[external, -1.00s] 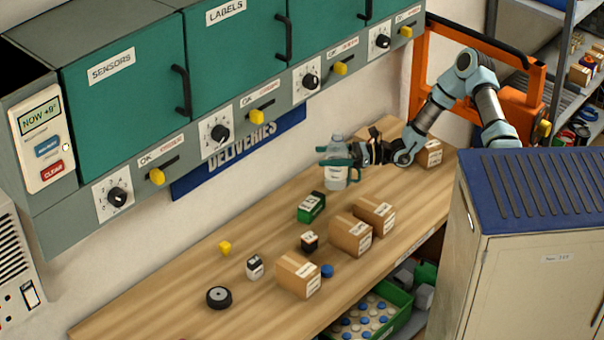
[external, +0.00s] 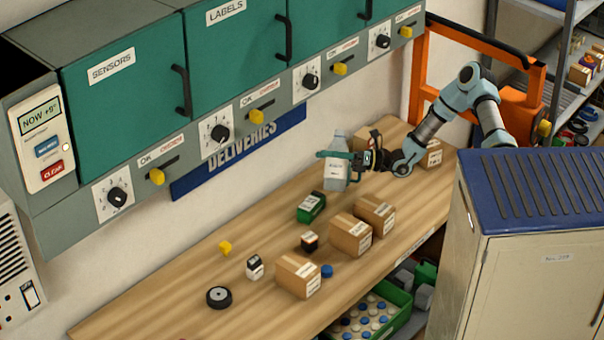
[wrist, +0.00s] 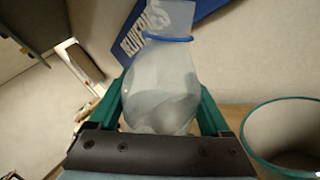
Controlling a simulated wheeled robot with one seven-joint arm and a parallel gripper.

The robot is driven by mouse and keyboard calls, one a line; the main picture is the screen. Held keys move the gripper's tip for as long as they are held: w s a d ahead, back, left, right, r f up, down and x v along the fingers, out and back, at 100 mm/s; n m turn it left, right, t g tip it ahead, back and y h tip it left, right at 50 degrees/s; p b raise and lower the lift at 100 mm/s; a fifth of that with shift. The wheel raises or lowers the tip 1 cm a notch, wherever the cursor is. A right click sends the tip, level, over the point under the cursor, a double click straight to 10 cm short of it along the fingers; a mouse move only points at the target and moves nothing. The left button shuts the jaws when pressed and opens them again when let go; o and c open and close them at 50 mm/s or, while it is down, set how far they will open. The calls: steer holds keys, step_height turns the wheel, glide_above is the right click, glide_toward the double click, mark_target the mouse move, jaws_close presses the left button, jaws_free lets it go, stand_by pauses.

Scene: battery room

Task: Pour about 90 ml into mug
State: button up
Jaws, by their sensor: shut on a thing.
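Cardboard boxes (external: 350,235), a green box (external: 312,207), small dark-and-white boxes and a black wheel (external: 219,297) stand on the wooden bench (external: 180,300). Green cabinets (external: 125,85) with knobs overhang the back. The front left of the bench is mostly clear.

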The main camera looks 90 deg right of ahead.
mark_target(327, 165)
steer(key=shift+f+m+b, duration=0.3)
steer(key=shift+f+m, duration=0.1)
steer(key=shift+f, duration=0.3)
steer(key=shift+w+a+f+m+h+b, duration=0.15)
steer(key=shift+f+m+h+b, duration=0.1)
steer(key=shift+m, duration=0.3)
steer(key=shift+s+a+f+m+h+b, duration=0.15)
steer(key=shift+m+h+b, duration=0.1)
steer(key=shift+m, duration=0.3)
step_height(327, 165, down, 3)
steer(key=m+b, duration=0.2)
steer(key=b, duration=0.1)
steer(key=shift+w+a+t+h, duration=0.1)
steer(key=shift+a+t+h, duration=0.05)
steer(key=shift+t+h, duration=0.2)
steer(key=shift+r+m+h+p, duration=0.25)
steer(key=shift+r+m+p, duration=0.25)
steer(key=shift+r, duration=0.2)
steer(key=shift+r+m, duration=0.35)
steer(key=shift+m, duration=0.35)
steer(key=shift+d+f+m+h+p, duration=0.1)
steer(key=shift+d+m+h+p, duration=0.4)
steer(key=shift+m, duration=0.3)
steer(key=shift+f+m, duration=0.1)
steer(key=shift+m, duration=0.2)
steer(key=shift+r+m+p, duration=0.3)
steer(key=shift+m+p, duration=0.1)
steer(key=shift+p, duration=0.35)
